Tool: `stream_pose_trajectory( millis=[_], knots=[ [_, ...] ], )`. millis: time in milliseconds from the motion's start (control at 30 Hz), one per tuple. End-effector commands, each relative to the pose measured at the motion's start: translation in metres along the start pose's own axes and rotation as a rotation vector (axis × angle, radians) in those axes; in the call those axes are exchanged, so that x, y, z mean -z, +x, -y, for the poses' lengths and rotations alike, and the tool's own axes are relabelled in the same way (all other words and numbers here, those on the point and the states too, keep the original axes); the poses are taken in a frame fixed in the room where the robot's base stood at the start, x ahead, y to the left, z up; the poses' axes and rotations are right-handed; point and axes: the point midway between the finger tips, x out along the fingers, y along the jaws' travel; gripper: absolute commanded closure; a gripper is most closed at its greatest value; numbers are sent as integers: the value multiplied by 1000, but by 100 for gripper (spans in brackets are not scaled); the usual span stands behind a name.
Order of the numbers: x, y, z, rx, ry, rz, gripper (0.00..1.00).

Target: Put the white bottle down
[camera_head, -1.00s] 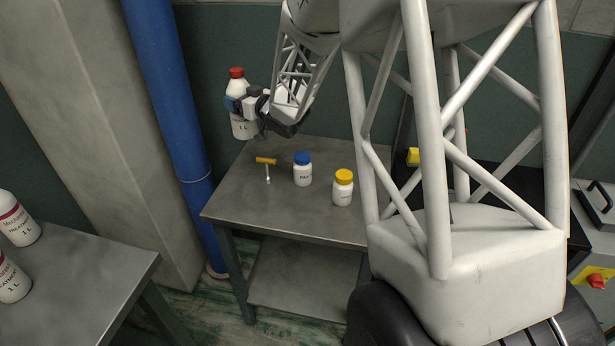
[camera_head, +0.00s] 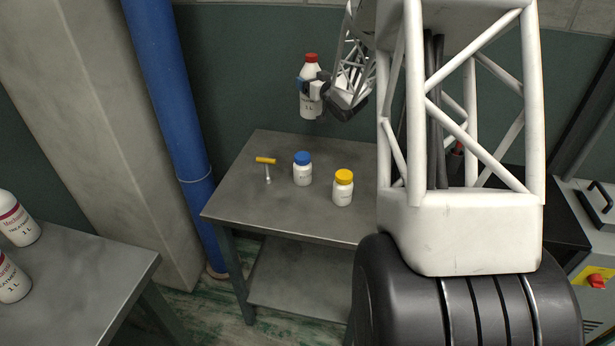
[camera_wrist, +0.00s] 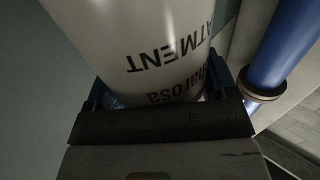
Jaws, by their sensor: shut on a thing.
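The white bottle (camera_head: 309,103) has a red cap and dark lettering reading "1 L". My gripper (camera_head: 311,88) is shut on it and holds it upright in the air, above and behind the back edge of the metal table (camera_head: 235,196) in the head view. In the wrist view the white bottle (camera_wrist: 140,35) fills the top of the picture between the fingers, with "TREATMENT" lettering partly showing. The bottle's far side is hidden.
On the table stand a small blue-capped jar (camera_head: 302,172) and a yellow-capped jar (camera_head: 343,190). A yellow-handled tool (camera_head: 266,165) lies left of them. A blue pipe (camera_head: 165,90) rises to the left. Similar white bottles (camera_head: 17,222) stand on another table (camera_head: 90,275).

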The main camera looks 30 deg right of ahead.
Motion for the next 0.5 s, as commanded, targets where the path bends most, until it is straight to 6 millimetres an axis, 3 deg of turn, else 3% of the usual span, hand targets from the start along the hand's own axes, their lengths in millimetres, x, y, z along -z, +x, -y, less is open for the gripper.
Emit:
stream_pose_trajectory(
  millis=[200,500],
  knots=[
    [1,-5,-26,-34,0,-3,83],
    [-33,-4,-25,-33,1,-1,83]
  ],
)
